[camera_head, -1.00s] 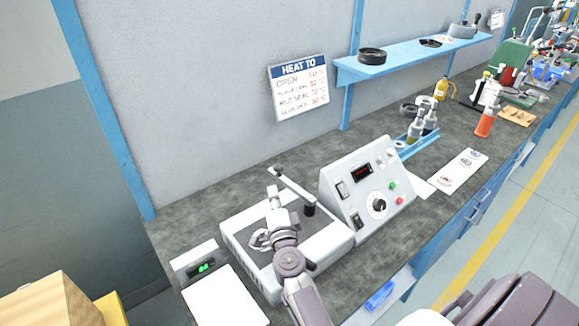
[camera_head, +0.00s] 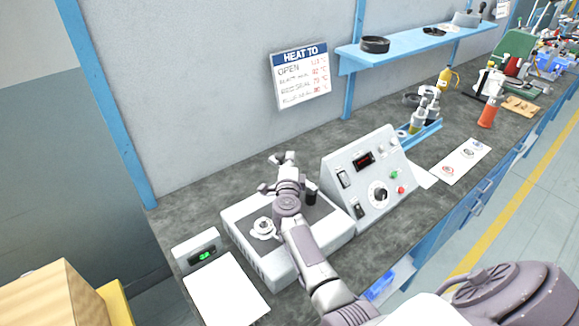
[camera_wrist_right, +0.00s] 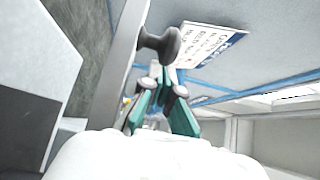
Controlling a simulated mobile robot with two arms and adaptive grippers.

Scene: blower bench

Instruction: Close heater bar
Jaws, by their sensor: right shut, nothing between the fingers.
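The heater unit (camera_head: 333,239) is a low white box with a grey top, on the bench in the head view. A dark post (camera_head: 312,197) stands on its right part. In the right wrist view the heater bar (camera_wrist_right: 127,65) is a long grey bar with a black knob (camera_wrist_right: 162,43). My right gripper (camera_head: 283,161) is over the heater unit and hides most of the bar in the head view. Its teal fingers (camera_wrist_right: 165,80) are together and empty, just below the knob in the wrist picture; I cannot tell whether they touch it. My left gripper is not in view.
A sloped control box (camera_head: 387,165) stands right of the heater unit. A white ring-shaped piece (camera_head: 264,228) lies on the unit's top. A small green display (camera_head: 197,251) and a white sheet (camera_head: 225,290) are to the left. A wall sign (camera_head: 300,78) hangs behind.

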